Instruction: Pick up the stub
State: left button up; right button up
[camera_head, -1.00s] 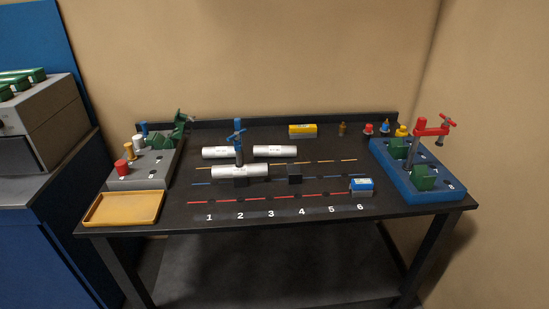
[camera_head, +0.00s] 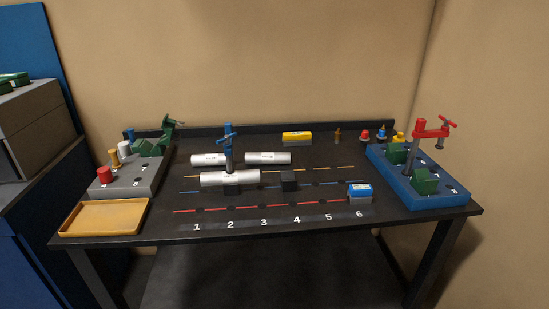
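Three white tubes with dark print lie on the black table; I cannot tell which thing is the stub. The front tube (camera_head: 230,178) lies on a dark support, with a blue-handled clamp (camera_head: 228,138) standing at its middle. The back left tube (camera_head: 208,159) and back right tube (camera_head: 268,158) lie behind it, on either side of the clamp post. A small brass-coloured piece (camera_head: 337,136) stands near the back edge, too small to make out. Neither of my grippers is in view.
A yellow tray (camera_head: 72,220) and grey fixture block (camera_head: 132,187) with coloured pegs are at left. A blue fixture (camera_head: 405,190) with a red clamp (camera_head: 432,132) is at right. The front numbered strip is clear.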

aim_at(250, 158)
jog(key=i+l+z, duration=0.2)
jog(key=i, duration=0.35)
jog(key=i+l+z, duration=0.25)
jog(key=i, duration=0.3)
jog(key=j, duration=0.1)
